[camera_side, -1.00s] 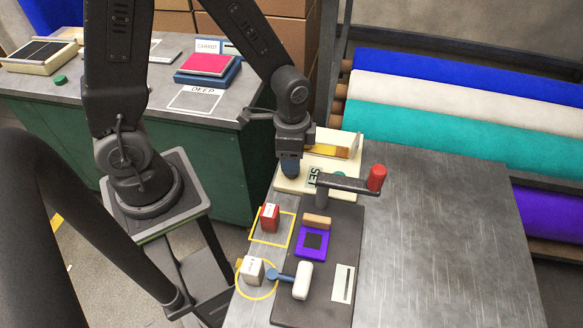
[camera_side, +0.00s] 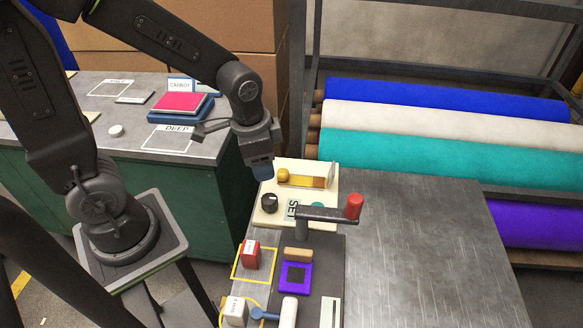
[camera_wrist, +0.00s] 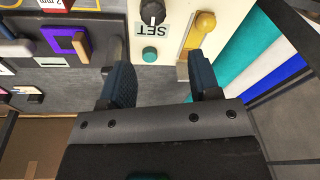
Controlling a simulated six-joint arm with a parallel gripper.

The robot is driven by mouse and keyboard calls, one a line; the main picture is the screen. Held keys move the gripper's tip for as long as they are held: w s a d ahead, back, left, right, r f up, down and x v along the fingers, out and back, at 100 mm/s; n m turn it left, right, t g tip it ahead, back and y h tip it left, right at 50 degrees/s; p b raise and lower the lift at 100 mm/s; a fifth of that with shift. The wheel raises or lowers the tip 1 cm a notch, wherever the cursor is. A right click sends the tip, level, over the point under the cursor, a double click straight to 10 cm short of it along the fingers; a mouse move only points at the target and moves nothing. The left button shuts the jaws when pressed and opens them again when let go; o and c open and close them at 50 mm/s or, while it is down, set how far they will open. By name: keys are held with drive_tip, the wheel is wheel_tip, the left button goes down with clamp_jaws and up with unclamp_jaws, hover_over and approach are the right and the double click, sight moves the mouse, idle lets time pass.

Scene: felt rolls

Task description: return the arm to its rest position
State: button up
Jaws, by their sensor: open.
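My gripper (camera_side: 262,172) hangs in the side view above the far left corner of a cream control panel (camera_side: 325,214). In the wrist view my gripper (camera_wrist: 160,62) shows two dark blue fingers spread apart with nothing between them. The panel has a black knob (camera_side: 269,203), a yellow knob (camera_side: 283,175) and a teal button (camera_wrist: 150,54). The fingers look clear of the panel. My arm is bent, with its elbow out of the top of the side view.
On the bench (camera_side: 430,250) are a crank with a red handle (camera_side: 354,206), a red block (camera_side: 251,254), a purple square (camera_side: 296,277) and a white block (camera_side: 235,312). Felt rolls (camera_side: 440,115) lie on a rack behind. A side table (camera_side: 110,145) stands left. The bench's right half is clear.

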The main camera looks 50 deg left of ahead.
drive_tip(key=s+r+n+t, duration=0.2)
drive_tip(key=s+r, duration=0.2)
drive_tip(key=r, duration=0.2)
drive_tip(key=s+a+r+n+t, duration=0.1)
drive_tip(key=s+r+n, duration=0.2)
drive_tip(key=r, duration=0.3)
drive_tip(key=shift+s+r+t, duration=0.25)
drive_tip(key=shift+s+t, duration=0.15)
drive_tip(key=shift+s, duration=0.1)
